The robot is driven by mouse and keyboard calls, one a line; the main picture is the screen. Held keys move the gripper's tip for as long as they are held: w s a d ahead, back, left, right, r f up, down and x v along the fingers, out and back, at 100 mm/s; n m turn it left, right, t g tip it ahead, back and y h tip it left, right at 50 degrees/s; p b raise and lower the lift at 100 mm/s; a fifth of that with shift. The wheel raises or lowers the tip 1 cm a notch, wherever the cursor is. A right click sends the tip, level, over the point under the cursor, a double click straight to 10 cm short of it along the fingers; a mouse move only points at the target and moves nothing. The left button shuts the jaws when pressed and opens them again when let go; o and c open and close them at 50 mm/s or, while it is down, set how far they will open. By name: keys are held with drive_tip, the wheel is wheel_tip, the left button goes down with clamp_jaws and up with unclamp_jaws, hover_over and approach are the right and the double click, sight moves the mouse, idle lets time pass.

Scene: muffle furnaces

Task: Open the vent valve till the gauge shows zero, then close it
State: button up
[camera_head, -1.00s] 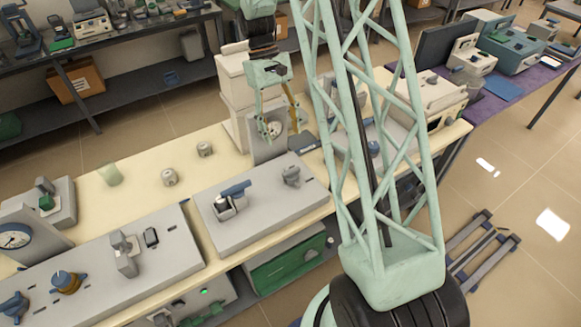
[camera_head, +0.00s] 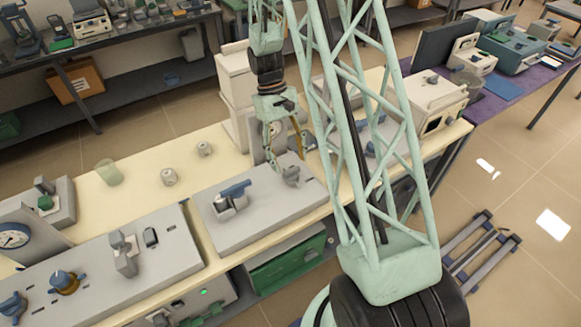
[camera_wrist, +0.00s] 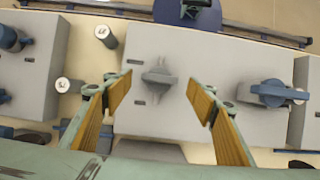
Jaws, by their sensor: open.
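A grey knob (camera_head: 291,176) stands on the right part of a flat grey panel (camera_head: 262,222). A valve with a blue handle (camera_head: 232,196) sits on the same panel, to its left. The labels are not readable, so I cannot tell which is the vent valve. My gripper (camera_head: 285,160) is open and empty over the grey knob. In the wrist view, the grey knob (camera_wrist: 158,78) lies between the spread yellow-padded fingers, apart from both, and the blue handle (camera_wrist: 278,92) is at right. A round gauge (camera_head: 276,128) behind my gripper is partly hidden, its reading unclear.
Another grey panel (camera_head: 160,250) at left carries a blue-topped knob (camera_head: 65,281) and a grey fitting. A dial gauge (camera_head: 14,236) stands at the far left.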

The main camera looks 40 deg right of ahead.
sight(291, 170)
drive_tip(key=shift+x, duration=1.55)
drive_tip(key=shift+c, duration=0.4)
drive_tip(key=c, duration=0.8)
